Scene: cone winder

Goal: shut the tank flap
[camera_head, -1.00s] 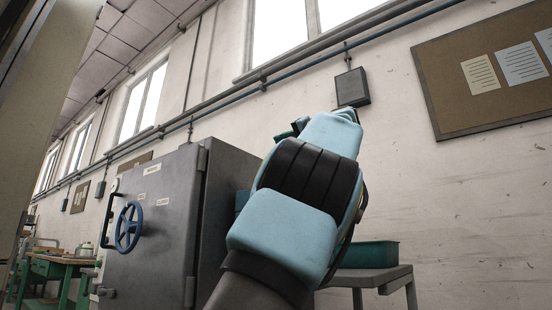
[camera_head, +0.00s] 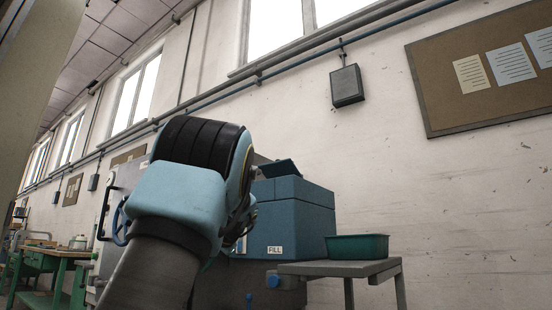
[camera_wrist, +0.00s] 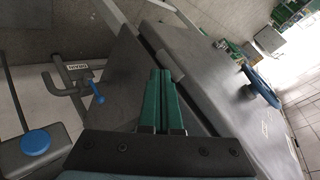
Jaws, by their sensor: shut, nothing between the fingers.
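The blue tank (camera_head: 290,220), labelled FILL, stands right of my arm in the head view. Its flap (camera_head: 281,168) stands tilted up above the tank's top, so it is open. My arm's light-blue wrist hides the tank's left part. My gripper's fingers are mostly hidden behind the wrist in the head view. In the wrist view my gripper (camera_wrist: 160,73) has its two green fingers together, shut and empty. Neither tank nor flap can be made out for sure in the wrist view.
A grey cabinet (camera_wrist: 213,75) with a blue handwheel (camera_wrist: 262,87) is close beside the fingers. A DRAIN label (camera_wrist: 78,66) and blue-handled tap (camera_wrist: 97,92) are at left. A green tray (camera_head: 357,247) sits on a grey stand (camera_head: 340,267) right of the tank.

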